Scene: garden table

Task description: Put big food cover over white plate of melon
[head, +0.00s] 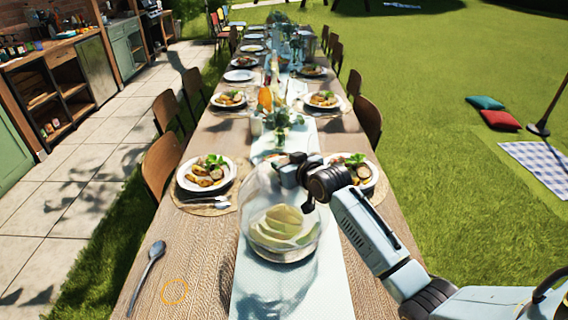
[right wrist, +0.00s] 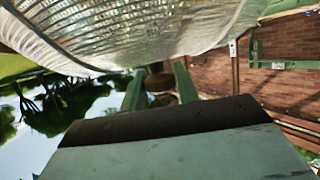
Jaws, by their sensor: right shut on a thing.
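The big food cover (head: 257,196) is a clear dome in the middle of the table runner. In the head view it surrounds the melon slices (head: 284,222) on the white plate (head: 283,258). I cannot tell whether its rim touches the table or hangs slightly above it. My right gripper (head: 287,174) is at the top of the dome, shut on its knob. In the right wrist view the ribbed dome (right wrist: 130,30) fills the top, and the knob (right wrist: 159,82) sits between the two green fingers (right wrist: 160,90). My left gripper is not in view.
Plates of food flank the runner at left (head: 207,188) and right (head: 372,176). A glass vase with greenery (head: 280,122) stands behind the dome. A spoon (head: 152,262) lies at the near left. The near runner (head: 285,300) is clear. Wooden chairs (head: 160,165) line the table.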

